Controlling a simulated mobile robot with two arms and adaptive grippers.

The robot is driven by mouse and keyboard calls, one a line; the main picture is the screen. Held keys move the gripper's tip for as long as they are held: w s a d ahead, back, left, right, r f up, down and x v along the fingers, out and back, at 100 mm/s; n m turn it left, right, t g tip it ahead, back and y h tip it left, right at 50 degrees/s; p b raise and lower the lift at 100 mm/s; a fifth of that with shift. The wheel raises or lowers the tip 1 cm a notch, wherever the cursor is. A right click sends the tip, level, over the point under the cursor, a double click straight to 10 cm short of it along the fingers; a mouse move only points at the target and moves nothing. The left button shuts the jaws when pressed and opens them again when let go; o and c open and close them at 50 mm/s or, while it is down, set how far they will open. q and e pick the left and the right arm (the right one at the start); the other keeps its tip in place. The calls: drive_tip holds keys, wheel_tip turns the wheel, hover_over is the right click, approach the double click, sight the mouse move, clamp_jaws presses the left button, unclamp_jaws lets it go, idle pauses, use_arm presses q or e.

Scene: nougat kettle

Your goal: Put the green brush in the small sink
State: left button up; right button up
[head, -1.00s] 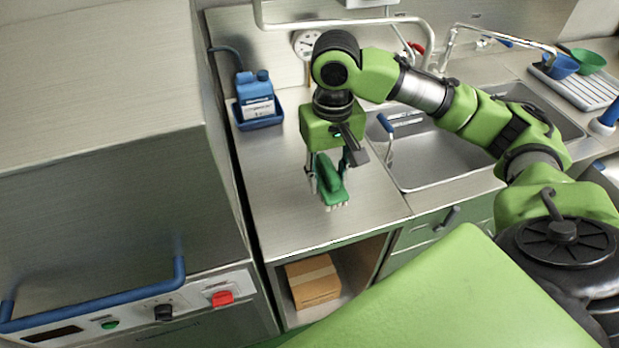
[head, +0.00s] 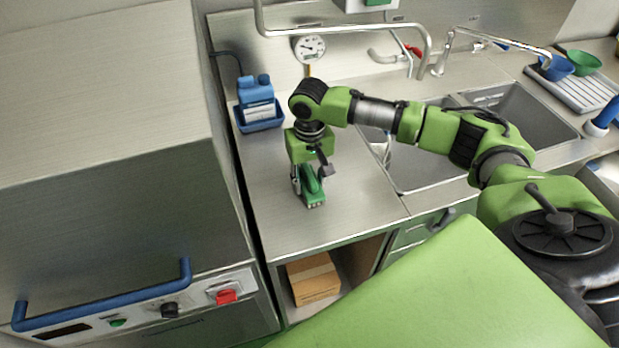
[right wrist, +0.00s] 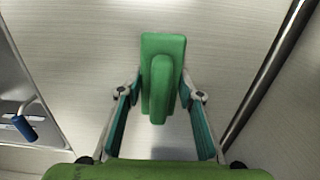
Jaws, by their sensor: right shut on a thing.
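The green brush (head: 314,194) is held in my right gripper (head: 307,180), over the steel counter left of the sinks. In the right wrist view the brush (right wrist: 162,60) lies between the two fingers of the gripper (right wrist: 160,98). Its bristles point down; whether they touch the counter is hard to tell. Two steel basins are to the right: a nearer left basin (head: 425,172) and a farther right basin (head: 535,118). My right arm crosses in front of both and hides parts of them. My left gripper is not in view.
A drying rack (head: 583,92) with bowls is beyond the right basin. Faucet pipes (head: 425,45) rise behind the basins. A tall steel appliance (head: 110,130) borders the counter's left.

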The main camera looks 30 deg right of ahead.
drive_tip(key=o, duration=0.9)
drive_tip(key=shift+f, duration=0.15)
drive_tip(key=shift+c, duration=0.2)
drive_tip(key=shift+o, duration=0.9)
